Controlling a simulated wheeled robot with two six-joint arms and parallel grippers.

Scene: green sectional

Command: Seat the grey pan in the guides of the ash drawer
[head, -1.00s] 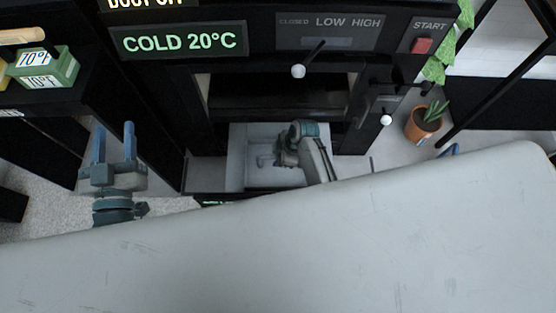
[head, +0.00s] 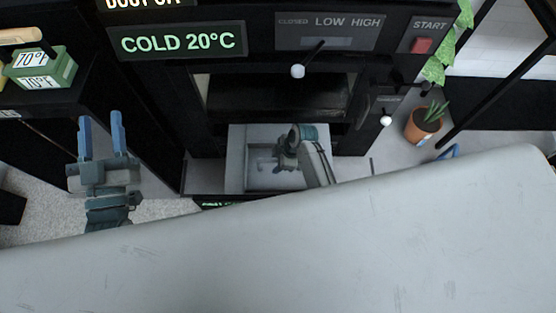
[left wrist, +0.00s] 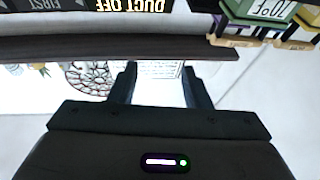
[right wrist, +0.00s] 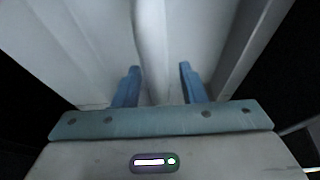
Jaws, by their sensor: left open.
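The grey pan (head: 236,165) is a light grey open box below the dark stove opening in the head view. It sits within the ash drawer (head: 205,175), but whether it is down in the guides cannot be told. My left gripper (head: 102,137) is open and empty, out to the left of the drawer.
A panel reading COLD 20°C (head: 178,40), a lever knob (head: 297,71) and a red START button (head: 422,46) are above the drawer. Another white knob (head: 386,121) and a potted plant (head: 425,122) are to the right. A green labelled block (head: 45,70) is on the left shelf.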

